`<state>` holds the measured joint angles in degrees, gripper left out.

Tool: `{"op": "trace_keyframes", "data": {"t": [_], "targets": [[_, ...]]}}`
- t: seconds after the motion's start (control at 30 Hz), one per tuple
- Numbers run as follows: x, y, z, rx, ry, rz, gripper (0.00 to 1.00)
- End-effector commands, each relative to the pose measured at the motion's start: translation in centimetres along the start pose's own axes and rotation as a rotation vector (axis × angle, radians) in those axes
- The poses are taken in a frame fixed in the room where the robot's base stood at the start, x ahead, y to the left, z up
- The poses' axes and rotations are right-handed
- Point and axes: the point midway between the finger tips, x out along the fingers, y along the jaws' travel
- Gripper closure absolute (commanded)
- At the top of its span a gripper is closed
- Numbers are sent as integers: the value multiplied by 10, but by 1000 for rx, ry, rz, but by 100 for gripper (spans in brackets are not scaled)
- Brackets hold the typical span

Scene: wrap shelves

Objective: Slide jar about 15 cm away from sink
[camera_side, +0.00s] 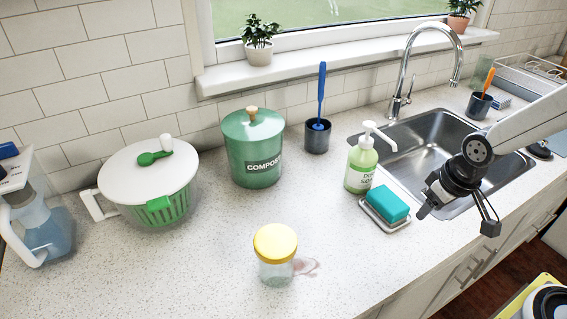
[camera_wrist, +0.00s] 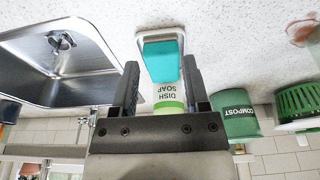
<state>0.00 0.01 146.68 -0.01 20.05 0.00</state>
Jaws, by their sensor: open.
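The jar (camera_side: 275,258) is clear glass with a yellow lid and stands upright near the front of the speckled counter, left of the sink. The sink (camera_side: 472,142) is a steel basin set in the counter at the right, and its basin also shows in the wrist view (camera_wrist: 50,50). My gripper (camera_side: 455,218) is open and empty above the sink's front edge, well to the right of the jar. In the wrist view my gripper (camera_wrist: 158,82) has its fingers apart, with the teal sponge and soap bottle seen between them. Only a blurred bit at the upper right may be the jar there.
The soap bottle (camera_side: 361,168) and the teal sponge (camera_side: 387,204) on its dish stand between jar and sink. A green compost bin (camera_side: 252,160), a cup with a blue brush (camera_side: 318,135), a white-lidded spinner (camera_side: 150,185) and a pitcher (camera_side: 40,225) stand behind and left.

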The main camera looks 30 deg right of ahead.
Motion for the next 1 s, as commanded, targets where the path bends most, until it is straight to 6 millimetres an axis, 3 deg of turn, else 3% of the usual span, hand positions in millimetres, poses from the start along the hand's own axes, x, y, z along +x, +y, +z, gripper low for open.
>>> {"op": "trace_keyframes", "data": {"t": [0.03,0.2,0.23,1.0], "targets": [[0,0,0,0,0,0,41],[-3,0,-1,0,2,0,95],[-4,0,-2,0,3,0,100],[-90,0,-22,0,5,0,100]]}}
